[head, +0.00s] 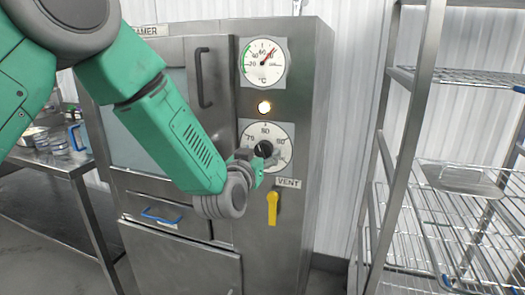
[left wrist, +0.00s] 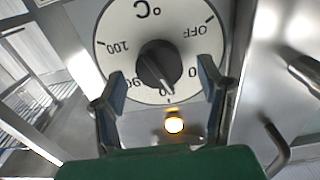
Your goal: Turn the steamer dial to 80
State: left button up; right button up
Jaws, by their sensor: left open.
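The steamer dial (head: 282,133) is a round white plate with a black knob (head: 264,149) on the steamer's front. In the left wrist view the dial (left wrist: 118,25) appears upside down, with 100, OFF and °C readable. Its knob (left wrist: 158,64) has a pale line that points towards the picture's bottom, where the number is partly hidden. My left gripper (head: 254,160) is at the dial, its fingers open on either side of the knob in the left wrist view (left wrist: 160,82). I cannot tell whether they touch it. My right gripper is not in view.
A temperature gauge (head: 262,77) with a red needle and a lit lamp (head: 264,107) sit above the dial. A yellow vent handle (head: 272,208) hangs below it. The steamer door has a dark handle (head: 203,77). A wire rack (head: 470,222) stands to the right.

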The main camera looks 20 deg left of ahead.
pick_arm(q)
jog(key=shift+w, duration=0.95)
jog(key=shift+c, duration=0.4)
jog(key=c, duration=1.1)
jog(key=shift+o, duration=0.2)
jog(key=shift+d+m+p, duration=0.15)
jog(key=shift+m+p, duration=0.2)
jog(key=shift+m, duration=1.65)
jog(key=o, duration=1.1)
jog(key=shift+o, duration=0.2)
jog(key=shift+s, duration=0.15)
